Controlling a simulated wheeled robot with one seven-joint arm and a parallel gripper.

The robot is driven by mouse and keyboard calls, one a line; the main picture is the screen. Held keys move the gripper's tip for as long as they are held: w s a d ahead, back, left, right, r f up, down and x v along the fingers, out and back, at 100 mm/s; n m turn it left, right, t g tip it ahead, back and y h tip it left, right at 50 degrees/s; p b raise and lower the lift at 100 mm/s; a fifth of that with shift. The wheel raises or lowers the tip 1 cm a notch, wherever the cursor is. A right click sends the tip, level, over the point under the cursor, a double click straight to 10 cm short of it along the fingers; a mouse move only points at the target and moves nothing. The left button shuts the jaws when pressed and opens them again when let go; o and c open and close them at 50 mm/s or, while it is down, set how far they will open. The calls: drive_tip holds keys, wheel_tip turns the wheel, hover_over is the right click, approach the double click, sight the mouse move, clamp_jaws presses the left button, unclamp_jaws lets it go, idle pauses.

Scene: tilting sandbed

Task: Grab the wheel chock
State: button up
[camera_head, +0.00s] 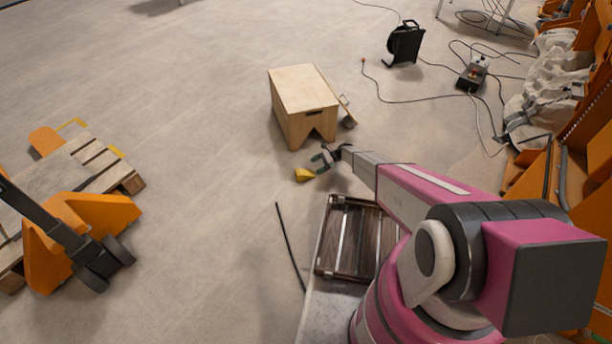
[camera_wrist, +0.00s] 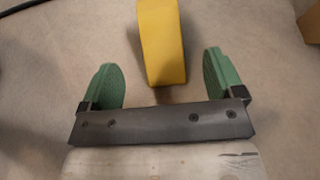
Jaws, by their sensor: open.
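The wheel chock (camera_head: 304,175) is a small yellow wedge lying on the floor in the head view, just left of my gripper. In the wrist view the yellow chock (camera_wrist: 161,42) lies ahead of the jaws, its near end close to the line between the two fingertips and its far end cut off by the top edge. My gripper (camera_head: 322,161) has green finger pads. In the wrist view my gripper (camera_wrist: 165,82) is open, with one pad on each side and nothing held. I cannot tell the exact height of the fingers above the floor.
A wooden step box (camera_head: 303,88) stands just behind the chock. A pallet jack (camera_head: 75,235) with a pallet is at the left. A cable reel (camera_head: 404,43) and cables lie at the back right. A dark rod (camera_head: 290,245) lies in front. The floor left of the chock is clear.

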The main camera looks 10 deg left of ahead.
sight(304, 172)
drive_tip(key=x, duration=0.9)
drive_tip(key=shift+r, duration=0.15)
drive_tip(key=shift+c, duration=0.3)
drive_tip(key=c, duration=1.1)
drive_tip(key=shift+r, duration=0.1)
